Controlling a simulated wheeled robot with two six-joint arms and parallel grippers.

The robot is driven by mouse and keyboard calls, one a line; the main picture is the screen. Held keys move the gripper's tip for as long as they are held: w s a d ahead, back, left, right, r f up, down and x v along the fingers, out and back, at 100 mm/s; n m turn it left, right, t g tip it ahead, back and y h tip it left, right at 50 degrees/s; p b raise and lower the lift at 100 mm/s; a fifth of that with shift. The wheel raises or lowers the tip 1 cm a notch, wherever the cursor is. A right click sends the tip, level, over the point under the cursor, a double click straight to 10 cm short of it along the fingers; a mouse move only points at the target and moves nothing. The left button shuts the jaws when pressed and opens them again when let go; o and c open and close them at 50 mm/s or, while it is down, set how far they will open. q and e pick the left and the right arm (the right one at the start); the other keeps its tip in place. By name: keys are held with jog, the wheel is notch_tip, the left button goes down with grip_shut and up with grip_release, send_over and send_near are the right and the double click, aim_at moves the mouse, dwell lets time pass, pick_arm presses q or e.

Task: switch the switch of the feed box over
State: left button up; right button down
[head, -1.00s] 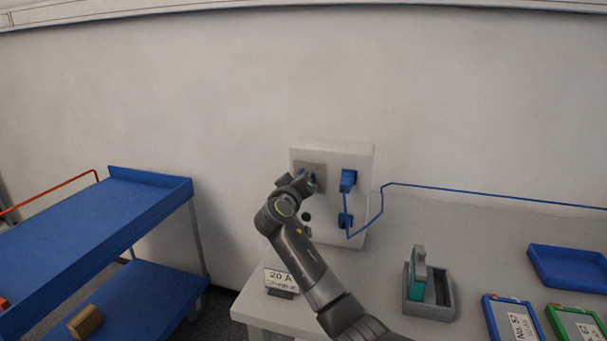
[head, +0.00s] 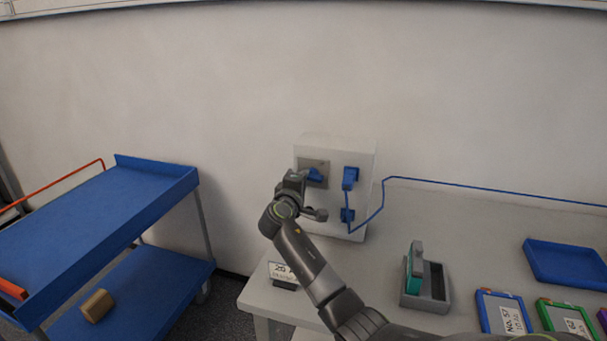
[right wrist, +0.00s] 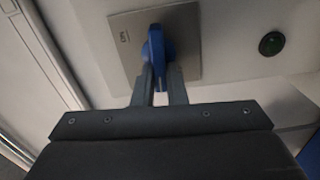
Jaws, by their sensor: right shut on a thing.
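The feed box (head: 337,145) is a pale box standing on the table against the wall. Its switch is a blue handle (head: 315,174) on a grey square plate (head: 325,166). My right gripper (head: 303,181) is at the left side of the plate and partly covers it. In the right wrist view the two fingers of my right gripper (right wrist: 161,80) are on either side of the blue handle (right wrist: 156,45) and shut on it. The handle lies in line with the fingers there. My left gripper is not in view.
Two blue plugs (head: 350,177) with a blue cable (head: 470,187) are right of the switch. A "20 A" sign (head: 283,269), a grey holder (head: 427,301) and trays stand on the table. A blue cart (head: 110,215) is left.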

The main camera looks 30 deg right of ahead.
jog(key=shift+n, duration=0.5)
jog(key=c, duration=1.5)
grip_release()
jog(key=shift+w+f, duration=0.1)
jog(key=shift+o, duration=0.2)
jog(key=b+v, duration=0.3)
jog(key=v, duration=1.4)
jog(key=shift+s+b, duration=0.25)
jog(key=shift+b, duration=0.05)
jog(key=shift+a+f, duration=0.1)
jog(key=shift+a, duration=0.1)
